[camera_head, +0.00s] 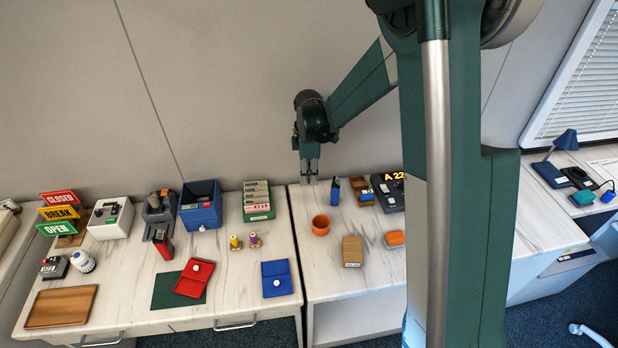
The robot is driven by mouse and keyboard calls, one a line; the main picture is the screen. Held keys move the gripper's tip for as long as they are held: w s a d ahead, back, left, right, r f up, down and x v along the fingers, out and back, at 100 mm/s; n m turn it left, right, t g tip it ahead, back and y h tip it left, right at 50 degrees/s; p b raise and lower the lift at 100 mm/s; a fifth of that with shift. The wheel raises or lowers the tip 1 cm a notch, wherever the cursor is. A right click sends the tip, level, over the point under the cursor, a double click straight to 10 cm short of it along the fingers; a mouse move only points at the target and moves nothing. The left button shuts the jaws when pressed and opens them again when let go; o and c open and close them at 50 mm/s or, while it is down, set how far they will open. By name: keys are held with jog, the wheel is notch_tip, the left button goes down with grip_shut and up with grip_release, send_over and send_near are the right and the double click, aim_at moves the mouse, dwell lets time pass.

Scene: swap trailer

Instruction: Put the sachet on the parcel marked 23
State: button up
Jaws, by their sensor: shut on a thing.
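My gripper (309,177) points down above the back of the right-hand table, near the wall. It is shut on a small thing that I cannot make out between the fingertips. I cannot pick out the sachet with certainty anywhere else. A brown cardboard parcel (352,249) stands on the right-hand table, in front of my gripper and to its right. It has small markings near its front edge, too small to read, so I cannot tell whether they say 23. My gripper is apart from the parcel.
An orange pot (320,225) stands left of the parcel. An orange block (396,238) lies to its right. A blue item (335,191) and a dark display device (388,193) are behind. The left table holds a blue bin (201,216), a green card box (258,205) and trays.

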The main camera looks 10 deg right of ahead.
jog(key=shift+s+d, duration=0.1)
jog(key=s, duration=0.1)
notch_tip(320, 180, up, 5)
jog(key=n, duration=0.1)
send_over(353, 248)
jog(key=shift+f+p, duration=0.15)
jog(key=shift+p, duration=0.3)
jog(key=shift+f, duration=0.1)
jog(key=shift+f+b, duration=0.65)
jog(key=shift+f, duration=2.2)
jog(key=shift+f+b, duration=0.5)
jog(key=shift+f, duration=1.6)
jog(key=shift+f, duration=0.1)
